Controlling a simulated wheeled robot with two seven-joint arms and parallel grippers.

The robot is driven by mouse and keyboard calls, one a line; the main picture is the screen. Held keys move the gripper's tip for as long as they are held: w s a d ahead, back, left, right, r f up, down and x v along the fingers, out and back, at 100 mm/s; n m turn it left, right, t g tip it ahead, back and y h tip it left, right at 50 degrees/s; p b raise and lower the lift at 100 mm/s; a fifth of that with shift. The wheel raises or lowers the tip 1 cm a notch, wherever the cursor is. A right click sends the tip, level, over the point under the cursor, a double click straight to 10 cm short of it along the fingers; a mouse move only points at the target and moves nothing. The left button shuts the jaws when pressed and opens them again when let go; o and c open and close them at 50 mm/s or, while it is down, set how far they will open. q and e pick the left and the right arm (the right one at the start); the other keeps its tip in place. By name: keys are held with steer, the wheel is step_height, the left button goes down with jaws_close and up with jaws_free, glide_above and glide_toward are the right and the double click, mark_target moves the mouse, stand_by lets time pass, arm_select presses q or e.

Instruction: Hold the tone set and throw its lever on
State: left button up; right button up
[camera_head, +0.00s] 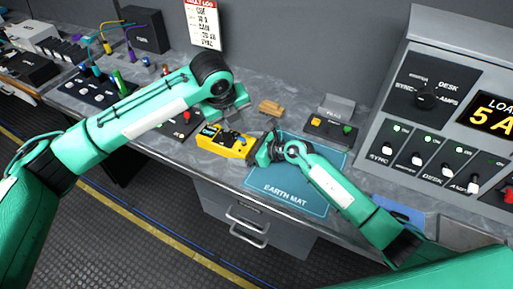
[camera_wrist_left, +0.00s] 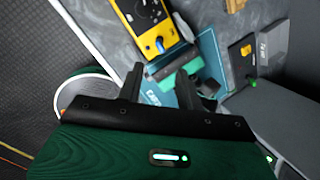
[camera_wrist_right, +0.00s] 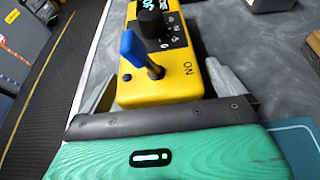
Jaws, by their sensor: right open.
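The yellow tone set (camera_head: 222,143) lies on the grey bench left of the earth mat. In the right wrist view the tone set (camera_wrist_right: 190,85) shows a black knob, a small display and a blue-tipped lever (camera_wrist_right: 132,46). The lever leans away from the "ON" mark. My right gripper (camera_wrist_right: 160,95) is open, its fingers on either side of the tone set's ON end; contact is unclear. In the head view my right gripper (camera_head: 262,152) is at the set's right end. My left gripper (camera_head: 234,112) is open and empty above and behind the set; its fingers also show in the left wrist view (camera_wrist_left: 168,88).
The blue earth mat (camera_head: 285,192) lies right of the set. A box with coloured buttons (camera_head: 330,128) and a wooden block (camera_head: 270,107) stand behind. A switch console (camera_head: 440,130) fills the right. Cable posts (camera_head: 105,75) stand far left.

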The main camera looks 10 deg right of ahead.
steer(key=shift+w+a+f, duration=0.25)
steer(key=shift+w+a, duration=0.05)
steer(key=shift+a, duration=0.1)
